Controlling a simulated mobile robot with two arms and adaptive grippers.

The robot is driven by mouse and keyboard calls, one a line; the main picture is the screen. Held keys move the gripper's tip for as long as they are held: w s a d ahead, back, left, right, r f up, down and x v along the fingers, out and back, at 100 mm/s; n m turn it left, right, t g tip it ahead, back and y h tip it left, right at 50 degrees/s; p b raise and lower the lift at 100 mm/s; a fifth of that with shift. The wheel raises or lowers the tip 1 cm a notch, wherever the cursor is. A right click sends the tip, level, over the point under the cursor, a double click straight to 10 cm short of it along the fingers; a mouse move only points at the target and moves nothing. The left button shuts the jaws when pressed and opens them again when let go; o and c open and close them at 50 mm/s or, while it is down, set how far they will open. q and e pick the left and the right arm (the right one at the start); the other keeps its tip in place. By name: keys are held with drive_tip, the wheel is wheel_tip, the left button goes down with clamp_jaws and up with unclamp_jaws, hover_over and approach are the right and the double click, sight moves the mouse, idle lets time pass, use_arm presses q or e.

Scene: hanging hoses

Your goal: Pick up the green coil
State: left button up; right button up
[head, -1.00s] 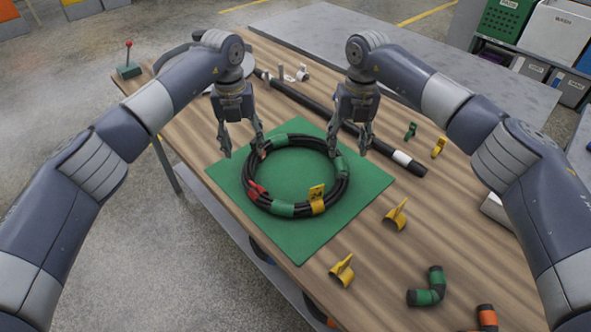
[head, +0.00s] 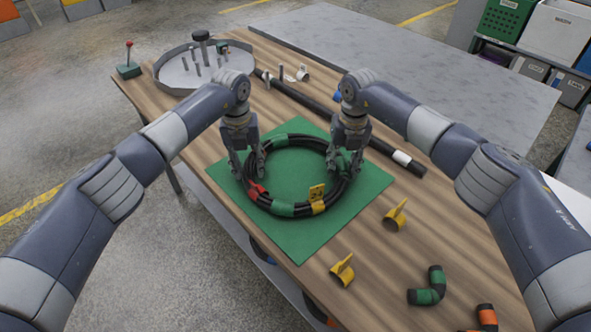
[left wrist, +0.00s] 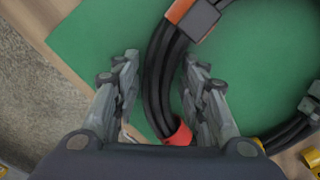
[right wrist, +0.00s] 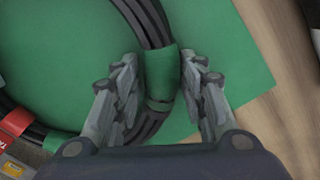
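The coil is a ring of black hose with green bands (head: 283,209), a red tag and a yellow tag (head: 317,193). It lies flat on a green mat (head: 300,243) on the wooden table. My left gripper (head: 250,176) is at the coil's left side; in the left wrist view its open fingers (left wrist: 158,85) stand on either side of the black hose, above a red band (left wrist: 181,134). My right gripper (head: 345,172) is at the right side; in the right wrist view its open fingers (right wrist: 160,85) straddle a green band (right wrist: 160,72). Neither visibly grips the hose.
A long black pipe (head: 310,104) lies behind the mat. Yellow clips (head: 395,216), a green elbow hose (head: 428,288) and an orange-banded piece (head: 487,318) lie at the front right. A round grey tray (head: 178,78) and a red-knobbed lever box (head: 129,68) stand at the far left.

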use_arm(q)
clamp_jaws()
use_arm(e)
clamp_jaws()
use_arm(q)
drive_tip(key=shift+r, duration=0.15)
use_arm(e)
drive_tip(key=shift+r, duration=0.15)
